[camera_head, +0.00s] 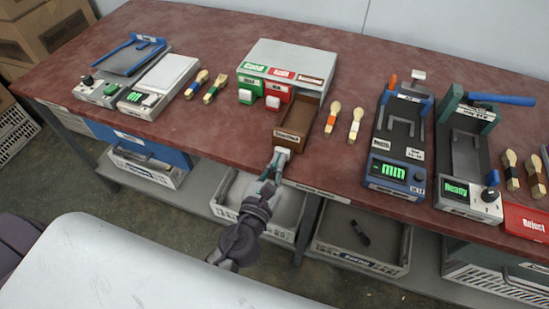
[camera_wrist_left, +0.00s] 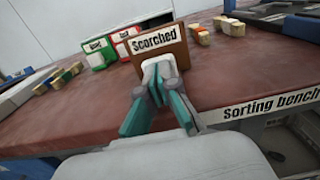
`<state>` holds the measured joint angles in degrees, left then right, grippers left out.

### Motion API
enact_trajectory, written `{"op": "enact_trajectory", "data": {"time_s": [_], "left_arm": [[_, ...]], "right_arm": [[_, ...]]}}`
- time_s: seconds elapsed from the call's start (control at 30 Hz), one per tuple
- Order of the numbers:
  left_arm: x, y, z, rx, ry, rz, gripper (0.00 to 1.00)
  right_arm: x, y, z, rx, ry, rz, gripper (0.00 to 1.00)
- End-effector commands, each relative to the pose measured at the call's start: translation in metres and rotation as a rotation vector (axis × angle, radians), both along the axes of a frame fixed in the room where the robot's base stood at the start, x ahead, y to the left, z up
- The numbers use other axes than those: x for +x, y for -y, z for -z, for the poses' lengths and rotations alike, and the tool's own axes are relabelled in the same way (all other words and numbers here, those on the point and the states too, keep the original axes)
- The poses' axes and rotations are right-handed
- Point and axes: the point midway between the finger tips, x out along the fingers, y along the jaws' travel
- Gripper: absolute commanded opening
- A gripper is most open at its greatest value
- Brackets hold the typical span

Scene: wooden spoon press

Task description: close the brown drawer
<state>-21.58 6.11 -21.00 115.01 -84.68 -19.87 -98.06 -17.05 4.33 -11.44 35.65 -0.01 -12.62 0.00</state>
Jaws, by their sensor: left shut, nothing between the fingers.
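The brown drawer (camera_head: 297,118), labelled "Scorched", is pulled out toward the table's front edge from a white cabinet (camera_head: 291,59). Its inside looks empty from above. Its brown front panel (camera_wrist_left: 176,50) and pale handle stand upright in the left wrist view. My left gripper (camera_head: 275,163) is shut and empty, with its fingertips at the drawer's handle. In the left wrist view the fingertips (camera_wrist_left: 156,80) overlap the handle; whether they touch it I cannot tell. My right gripper is not in view.
Beside the brown drawer, the green drawer (camera_head: 250,87) and red drawer (camera_head: 276,93) sit in the same cabinet. Wooden brushes or spoons (camera_head: 356,124) lie to its right, near a blue press (camera_head: 398,145). Grey crates (camera_head: 360,240) stand under the bench.

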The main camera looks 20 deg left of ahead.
Motion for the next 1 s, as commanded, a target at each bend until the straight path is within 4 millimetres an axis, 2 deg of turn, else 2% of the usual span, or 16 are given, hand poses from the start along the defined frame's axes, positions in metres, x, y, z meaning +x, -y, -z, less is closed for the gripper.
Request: {"op": "enact_trajectory", "data": {"time_s": [0.27,0.5,0.6,1.0], "left_arm": [[0.001,0.000,-0.001,0.000,0.001,0.000,0.00],[0.036,0.001,-0.003,0.001,0.002,0.001,0.00],[0.042,0.001,-0.001,0.000,0.001,0.001,0.00],[0.043,0.000,0.000,0.000,0.000,0.001,0.00]], "right_arm": [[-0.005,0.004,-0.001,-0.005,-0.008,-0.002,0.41],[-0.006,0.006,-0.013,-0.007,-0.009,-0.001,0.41],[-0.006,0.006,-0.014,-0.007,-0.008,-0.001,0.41],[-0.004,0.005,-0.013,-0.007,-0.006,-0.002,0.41]]}}
